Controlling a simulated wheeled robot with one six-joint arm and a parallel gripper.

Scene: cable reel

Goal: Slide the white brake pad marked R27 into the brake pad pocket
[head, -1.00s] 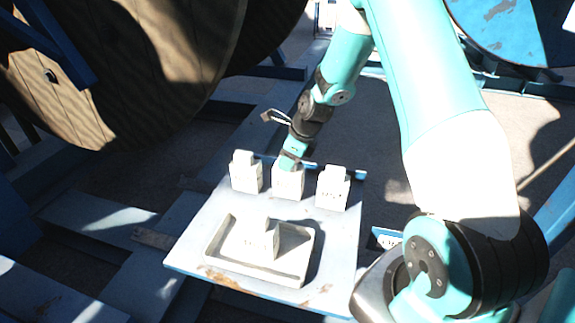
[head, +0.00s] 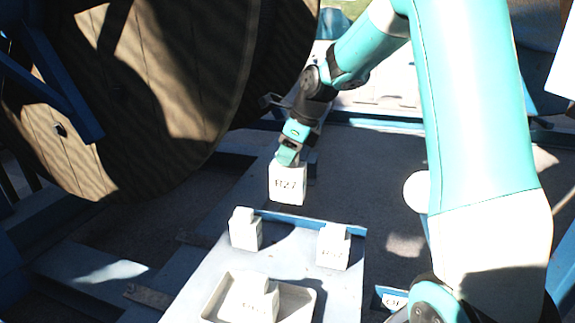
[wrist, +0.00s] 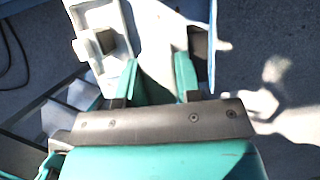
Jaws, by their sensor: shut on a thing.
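The white brake pad marked R27 (head: 287,187) hangs upright in the head view, above and beyond the far edge of the board. My gripper (head: 288,159) is shut on its top. In the wrist view my gripper's two teal fingers (wrist: 158,76) show, but I cannot clearly make out the pad between them. Two other white blocks stand on the board, one at left (head: 244,231) and one at right (head: 334,248) with a mark too small to read. I cannot identify the brake pad pocket in either view.
The pale blue board (head: 205,270) bears a white tray (head: 310,300) with another white block (head: 262,300) in it. A big wooden cable reel (head: 130,90) stands close at left with blue frame bars.

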